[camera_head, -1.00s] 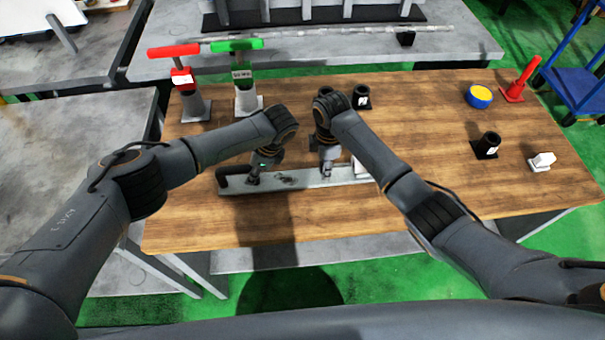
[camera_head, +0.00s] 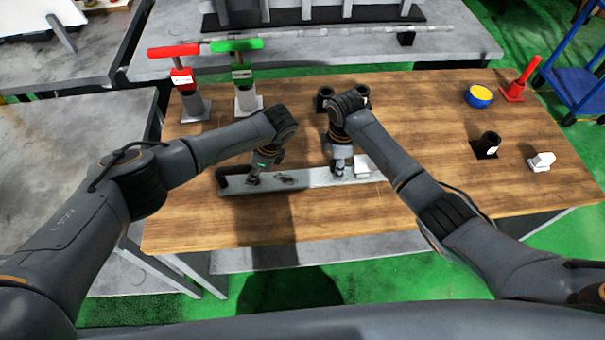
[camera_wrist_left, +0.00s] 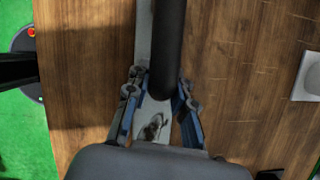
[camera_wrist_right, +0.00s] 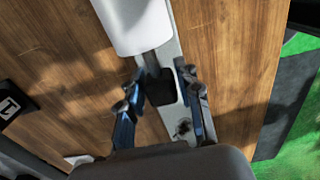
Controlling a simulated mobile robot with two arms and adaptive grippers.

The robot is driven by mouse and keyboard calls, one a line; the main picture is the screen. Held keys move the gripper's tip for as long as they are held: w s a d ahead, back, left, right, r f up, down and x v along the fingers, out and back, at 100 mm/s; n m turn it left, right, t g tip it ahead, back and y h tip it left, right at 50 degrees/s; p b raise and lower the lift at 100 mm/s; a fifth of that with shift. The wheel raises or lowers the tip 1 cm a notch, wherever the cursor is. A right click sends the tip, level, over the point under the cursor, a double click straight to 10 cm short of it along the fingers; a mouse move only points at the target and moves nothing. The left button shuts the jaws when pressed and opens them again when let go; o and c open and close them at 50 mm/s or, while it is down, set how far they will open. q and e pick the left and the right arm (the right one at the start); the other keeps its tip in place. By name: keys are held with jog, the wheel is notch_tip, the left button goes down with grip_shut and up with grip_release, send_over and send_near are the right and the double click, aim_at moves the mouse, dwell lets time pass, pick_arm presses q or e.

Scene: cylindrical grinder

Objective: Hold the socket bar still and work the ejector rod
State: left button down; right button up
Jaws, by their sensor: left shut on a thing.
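A long pale grey base plate (camera_head: 290,186) lies on the wooden table. A dark round bar (camera_wrist_left: 168,40), which I take for the socket bar, runs above its left part. My left gripper (camera_wrist_left: 160,103) is shut on the bar's end; it also shows in the head view (camera_head: 254,181). A white cylinder (camera_wrist_right: 134,22) sits over the right part of the plate, with a short dark rod and block (camera_wrist_right: 158,86), apparently the ejector rod, coming out of it. My right gripper (camera_wrist_right: 160,100) is open, its fingers on either side of the block; it also shows in the head view (camera_head: 340,173).
Red-handled (camera_head: 188,85) and green-handled (camera_head: 245,88) tools stand in holders at the back left. A black holder (camera_head: 486,146), a blue-yellow pot (camera_head: 479,96) and a white piece (camera_head: 542,161) stand at right. The front of the wooden table (camera_head: 330,222) is clear.

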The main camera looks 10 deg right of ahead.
jog(key=shift+o, duration=1.4)
jog(key=shift+a, duration=0.1)
jog(key=shift+r, duration=4.05)
pick_arm(q)
jog(key=c, duration=1.1)
grip_release()
jog(key=shift+o, duration=0.2)
pick_arm(e)
jog(key=shift+a, duration=0.1)
pick_arm(q)
jog(key=v, duration=1.2)
jog(key=shift+f, duration=0.15)
pick_arm(e)
jog(key=shift+f, duration=0.1)
